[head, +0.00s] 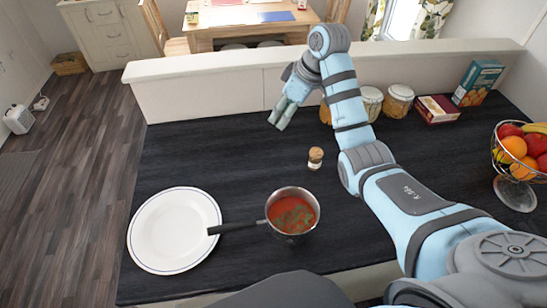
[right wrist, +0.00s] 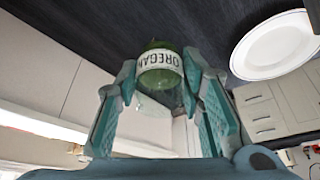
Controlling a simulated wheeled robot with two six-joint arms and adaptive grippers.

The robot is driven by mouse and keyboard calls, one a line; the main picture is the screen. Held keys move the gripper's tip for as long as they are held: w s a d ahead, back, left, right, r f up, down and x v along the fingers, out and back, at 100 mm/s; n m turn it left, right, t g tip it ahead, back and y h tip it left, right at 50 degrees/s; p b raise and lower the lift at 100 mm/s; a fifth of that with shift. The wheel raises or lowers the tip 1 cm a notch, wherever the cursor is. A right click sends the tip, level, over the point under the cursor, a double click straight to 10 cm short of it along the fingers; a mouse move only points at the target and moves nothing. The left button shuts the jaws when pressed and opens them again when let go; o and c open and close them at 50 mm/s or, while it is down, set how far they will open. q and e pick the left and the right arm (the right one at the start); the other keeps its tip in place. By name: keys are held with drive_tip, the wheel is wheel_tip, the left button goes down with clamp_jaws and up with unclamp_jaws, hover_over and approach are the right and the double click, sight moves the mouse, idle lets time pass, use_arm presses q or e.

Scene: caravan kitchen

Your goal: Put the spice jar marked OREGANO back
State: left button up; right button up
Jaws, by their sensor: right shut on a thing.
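The OREGANO jar (right wrist: 160,66) shows in the right wrist view, with green contents and a white label. It sits between the two fingers of my right gripper (right wrist: 159,78), which is shut on it. In the head view my right gripper (head: 281,115) hangs above the far part of the dark counter, near the low partition. I cannot make out the jar there. My left gripper is not in view.
A small jar with a light lid (head: 316,157) stands mid-counter, beyond a pot of red sauce (head: 292,212). A white plate (head: 174,230) lies left of the pot. Canisters (head: 398,100), boxes (head: 478,80) and a fruit bowl (head: 515,160) stand right.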

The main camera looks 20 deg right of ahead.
drive_tip(key=shift+w+f+b, duration=0.65)
drive_tip(key=shift+f+b, duration=0.05)
drive_tip(key=f+b, duration=0.2)
drive_tip(key=shift+s+f+b, duration=0.25)
drive_tip(key=shift+f+b, duration=0.05)
drive_tip(key=shift+b, duration=0.1)
drive_tip(key=f, duration=1.5)
drive_tip(key=shift+s+f, duration=0.3)
drive_tip(key=shift+s, duration=0.05)
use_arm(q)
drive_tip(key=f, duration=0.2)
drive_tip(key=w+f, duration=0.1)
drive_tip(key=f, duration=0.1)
use_arm(e)
drive_tip(key=shift+s, duration=0.1)
drive_tip(key=shift+f, duration=0.15)
drive_tip(key=o, duration=1.2)
